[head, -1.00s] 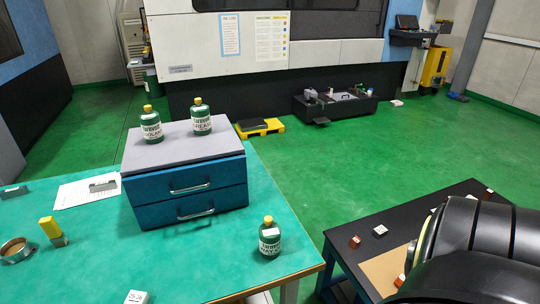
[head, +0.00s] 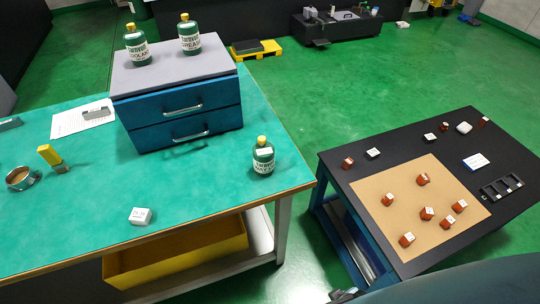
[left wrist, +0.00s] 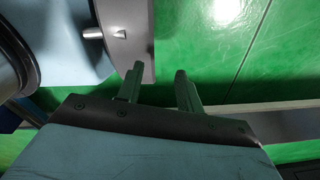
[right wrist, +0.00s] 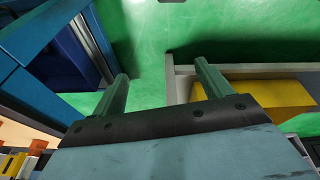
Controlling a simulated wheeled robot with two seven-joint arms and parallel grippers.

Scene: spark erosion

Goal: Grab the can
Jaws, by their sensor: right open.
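Three green cans with yellow caps and white labels show in the head view. One can (head: 263,160) stands upright on the green tabletop, right of the drawer unit, near the table's right edge. Two more cans, one on the left (head: 137,48) and one on the right (head: 189,38), stand upright on top of the drawer unit. My left gripper (left wrist: 156,80) has its fingers apart with nothing between them. My right gripper (right wrist: 162,75) is open and empty, with green floor beyond its fingers. Neither gripper shows clearly in the head view, and no can shows in the wrist views.
The blue drawer unit (head: 186,112) sits left of the lone can. A white block (head: 140,216), a metal ring (head: 21,178) and a yellow-topped piece (head: 50,156) lie on the green table. A black table (head: 345,178) with several small brown blocks stands at right, across a floor gap.

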